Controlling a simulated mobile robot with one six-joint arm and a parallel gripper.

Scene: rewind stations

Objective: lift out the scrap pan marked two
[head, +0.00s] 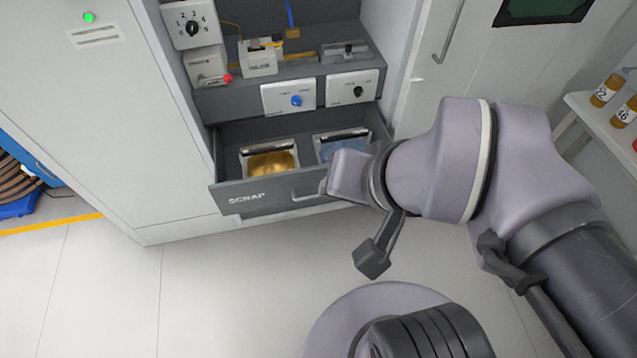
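A grey drawer labelled SCRAP (222,201) stands pulled out at the foot of the station, with a pale bar handle (306,195) on its front. It holds two pans. The left pan (244,167) has gold-coloured scrap in it. The right pan (319,149) has blue contents, and my arm's end covers its lower right part. I cannot read a number on either pan. My gripper (345,177) is at the right part of the drawer front, close to the handle and below the right pan. Its fingers do not show clearly, so I cannot tell whether it touches the handle.
Above the drawer is a panel with a numbered dial (192,27), a blue knob (296,101) and a black knob (358,91). At right, a white shelf (577,101) holds numbered amber bottles (605,90). Pale floor (230,290) in front of the drawer is clear.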

